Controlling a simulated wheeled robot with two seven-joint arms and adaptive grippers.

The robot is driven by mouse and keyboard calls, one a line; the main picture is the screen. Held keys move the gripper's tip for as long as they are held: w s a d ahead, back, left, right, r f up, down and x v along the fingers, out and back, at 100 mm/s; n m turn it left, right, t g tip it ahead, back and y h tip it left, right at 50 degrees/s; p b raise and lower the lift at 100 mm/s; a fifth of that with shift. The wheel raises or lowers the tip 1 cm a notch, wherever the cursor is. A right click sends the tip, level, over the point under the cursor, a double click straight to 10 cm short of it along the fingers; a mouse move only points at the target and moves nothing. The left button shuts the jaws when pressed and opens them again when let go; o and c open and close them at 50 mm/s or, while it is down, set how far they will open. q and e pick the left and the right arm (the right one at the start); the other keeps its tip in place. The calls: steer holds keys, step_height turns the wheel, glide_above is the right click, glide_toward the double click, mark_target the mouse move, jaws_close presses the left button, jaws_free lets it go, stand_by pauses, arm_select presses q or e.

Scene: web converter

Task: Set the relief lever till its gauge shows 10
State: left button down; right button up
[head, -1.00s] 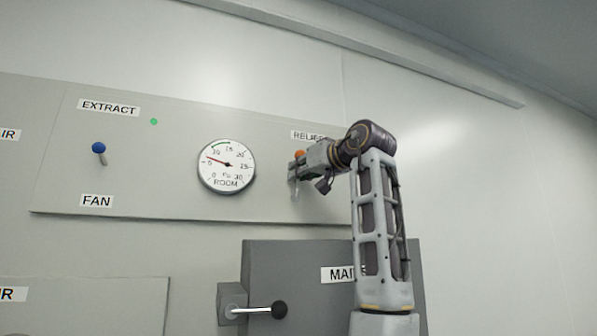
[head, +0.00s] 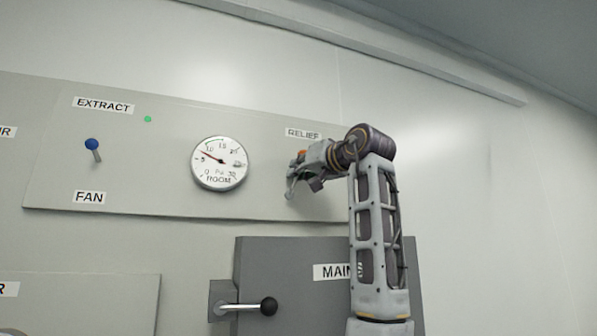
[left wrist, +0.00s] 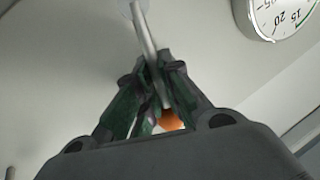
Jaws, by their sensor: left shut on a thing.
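The relief lever shows as an orange knob (head: 301,153) under the RELIEF label, partly hidden by my left gripper (head: 293,178). In the left wrist view the grey lever rod (left wrist: 146,32) runs between the fingers of my left gripper (left wrist: 157,72), with the orange knob (left wrist: 171,120) close to the palm. My left gripper is shut on the lever. The round ROOM gauge (head: 219,175) is left of the lever; its red needle points between 5 and 10. Part of the gauge also shows in the left wrist view (left wrist: 285,12). My right gripper is out of view.
A blue-knobbed fan lever (head: 92,145) and a green light (head: 148,119) are on the panel's left. Below, a grey MAIN box (head: 285,265) has a handle with a black knob (head: 268,306). The wall right of my arm is bare.

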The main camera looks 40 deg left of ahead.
arm_select(q)
steer(key=c, duration=1.5)
jaws_free()
steer(key=shift+r, duration=0.2)
steer(key=shift+c, duration=0.2)
steer(key=shift+d+f, duration=0.1)
steer(key=shift+d, duration=0.05)
steer(key=v, duration=1.2)
steer(key=shift+f, duration=0.1)
